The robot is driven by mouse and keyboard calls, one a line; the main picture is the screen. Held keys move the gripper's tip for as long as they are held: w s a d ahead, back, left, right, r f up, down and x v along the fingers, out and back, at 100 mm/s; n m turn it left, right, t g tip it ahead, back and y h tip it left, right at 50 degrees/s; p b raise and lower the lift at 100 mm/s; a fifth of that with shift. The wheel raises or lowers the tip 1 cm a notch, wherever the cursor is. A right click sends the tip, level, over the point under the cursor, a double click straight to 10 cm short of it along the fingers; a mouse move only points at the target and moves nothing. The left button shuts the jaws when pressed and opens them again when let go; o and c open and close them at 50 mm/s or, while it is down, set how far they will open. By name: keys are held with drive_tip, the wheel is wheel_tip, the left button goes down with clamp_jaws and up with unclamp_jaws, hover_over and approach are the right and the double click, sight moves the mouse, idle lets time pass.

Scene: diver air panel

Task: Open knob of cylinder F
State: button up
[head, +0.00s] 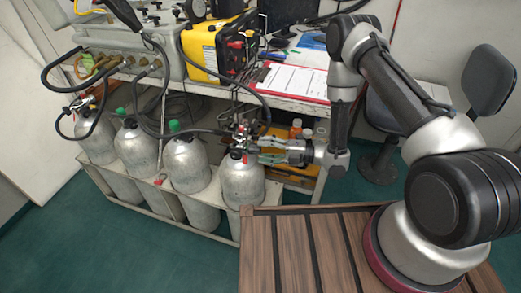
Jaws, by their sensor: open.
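Several grey gas cylinders stand in a rack under the bench. No letter is readable, so I cannot tell which one is cylinder F. The rightmost cylinder (241,184) is upright, with a valve (239,138) and a hose on top. My gripper (262,149) is open and reaches in from the right, level with this valve. Its fingertips are close to the right side of the valve. The knob is small and partly hidden among the fittings and fingers, and I cannot tell whether they touch it.
Two other cylinders have green tops (173,126). The leftmost cylinder (96,140) has a valve and hose. Black hoses (263,108) hang from the bench around the valve area. A yellow panel box (201,50) and a clipboard (294,80) lie above. A chair (490,80) stands at the right.

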drive_tip(key=shift+s+d+r, duration=0.1)
drive_tip(key=shift+s+d, duration=0.1)
drive_tip(key=shift+d, duration=0.7)
drive_tip(key=shift+s+d+f, duration=0.1)
drive_tip(key=shift+s+d, duration=0.05)
drive_tip(key=shift+d, duration=0.75)
drive_tip(key=shift+s+d+r, duration=0.1)
drive_tip(key=shift+s+d, duration=0.1)
drive_tip(key=shift+d, duration=0.7)
